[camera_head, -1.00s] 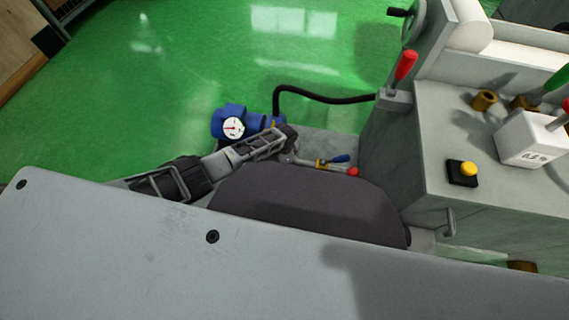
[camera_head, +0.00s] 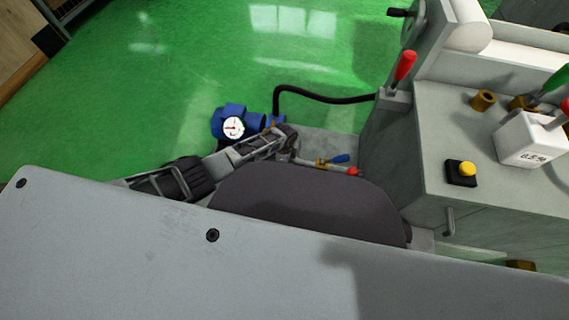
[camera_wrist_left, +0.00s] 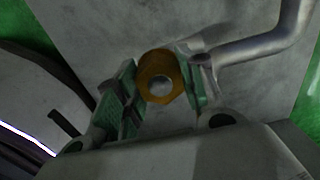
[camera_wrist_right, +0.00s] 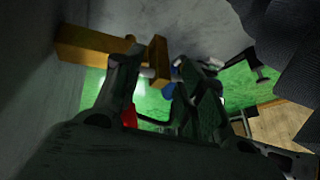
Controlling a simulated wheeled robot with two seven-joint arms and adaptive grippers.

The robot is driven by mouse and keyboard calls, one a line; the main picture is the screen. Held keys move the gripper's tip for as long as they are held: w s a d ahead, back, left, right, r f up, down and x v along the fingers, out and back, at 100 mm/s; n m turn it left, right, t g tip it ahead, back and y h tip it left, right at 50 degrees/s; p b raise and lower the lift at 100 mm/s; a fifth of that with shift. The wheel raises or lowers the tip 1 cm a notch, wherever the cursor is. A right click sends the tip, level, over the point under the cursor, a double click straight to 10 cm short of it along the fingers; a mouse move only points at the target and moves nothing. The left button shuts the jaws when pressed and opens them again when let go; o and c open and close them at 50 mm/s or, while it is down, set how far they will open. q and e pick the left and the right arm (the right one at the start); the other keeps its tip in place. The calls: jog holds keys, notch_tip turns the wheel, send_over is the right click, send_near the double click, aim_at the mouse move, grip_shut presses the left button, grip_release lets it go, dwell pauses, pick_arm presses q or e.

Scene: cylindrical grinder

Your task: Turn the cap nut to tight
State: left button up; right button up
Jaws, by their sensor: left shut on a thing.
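The brass-coloured cap nut (camera_wrist_left: 152,66), round with a pale hole in its middle, sits between the green-padded fingers of my left gripper (camera_wrist_left: 160,84) in the left wrist view. The gripper is shut on it. In the head view my left gripper (camera_head: 288,143) reaches in low beside the blue pump with a white gauge (camera_head: 233,127); the nut cannot be made out there. My right gripper (camera_wrist_right: 157,68) shows in the right wrist view with its fingers apart and nothing held between them; it is hidden in the head view.
A blue-handled valve (camera_head: 340,158) and a red knob (camera_head: 354,171) are close to my left gripper. A black hose (camera_head: 325,97) runs to the grey machine (camera_head: 440,130). A bent metal pipe (camera_wrist_left: 275,40) passes beside the nut. A brown bracket (camera_wrist_right: 90,45) lies beyond my right fingers.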

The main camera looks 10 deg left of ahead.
pick_arm(q)
jog(key=shift+d, duration=0.1)
jog(key=o, duration=1)
jog(key=shift+r, duration=0.15)
jog(key=shift+r, duration=0.1)
jog(key=shift+r, duration=5.8)
